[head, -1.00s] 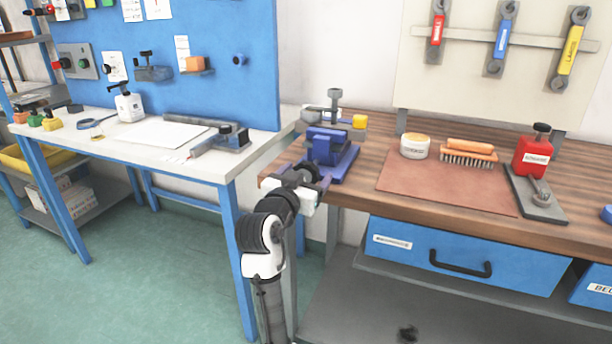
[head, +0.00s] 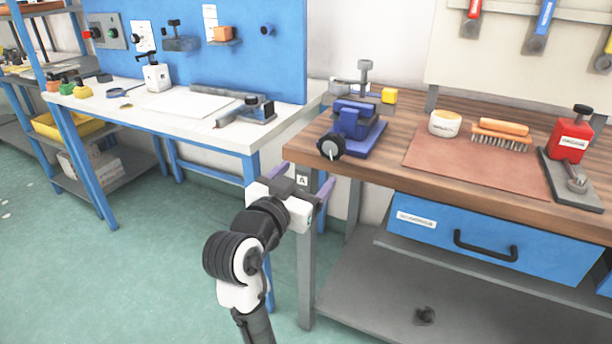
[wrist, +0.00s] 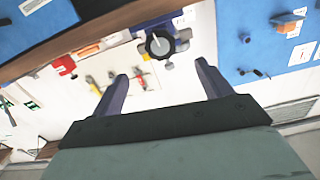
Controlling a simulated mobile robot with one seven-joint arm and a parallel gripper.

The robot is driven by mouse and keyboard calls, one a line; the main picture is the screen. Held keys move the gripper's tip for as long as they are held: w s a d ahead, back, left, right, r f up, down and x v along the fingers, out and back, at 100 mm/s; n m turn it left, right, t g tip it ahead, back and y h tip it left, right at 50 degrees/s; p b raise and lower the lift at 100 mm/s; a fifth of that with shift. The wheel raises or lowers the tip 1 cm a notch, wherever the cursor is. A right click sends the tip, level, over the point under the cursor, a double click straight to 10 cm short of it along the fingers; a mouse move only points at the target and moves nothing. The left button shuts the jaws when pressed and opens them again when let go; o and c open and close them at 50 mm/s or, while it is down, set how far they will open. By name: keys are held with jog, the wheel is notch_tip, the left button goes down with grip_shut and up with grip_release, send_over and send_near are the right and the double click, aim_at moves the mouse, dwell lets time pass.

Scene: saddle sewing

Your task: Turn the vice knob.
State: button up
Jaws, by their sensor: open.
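The blue vice (head: 352,122) stands on the near left corner of the wooden workbench. Its round dark knob (head: 331,146) with a pale handle faces the front edge. The knob also shows in the wrist view (wrist: 160,45), beyond and between my fingertips. My gripper (head: 306,187) is open and empty, below and in front of the knob and left of the bench edge. In the wrist view its two purple fingers (wrist: 162,72) are spread wide, apart from the knob.
The wooden bench (head: 310,147) has a brown mat (head: 470,160) with a tin (head: 445,124) and a brush (head: 500,136). A blue drawer (head: 500,240) hangs beneath. A white table (head: 185,133) stands at the left. The floor between is open.

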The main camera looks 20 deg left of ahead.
jog(key=shift+r, duration=0.1)
jog(key=r+p, duration=0.1)
jog(key=p, duration=0.9)
jog(key=shift+r, duration=0.15)
jog(key=shift+s+p, duration=0.1)
jog(key=shift+p, duration=0.45)
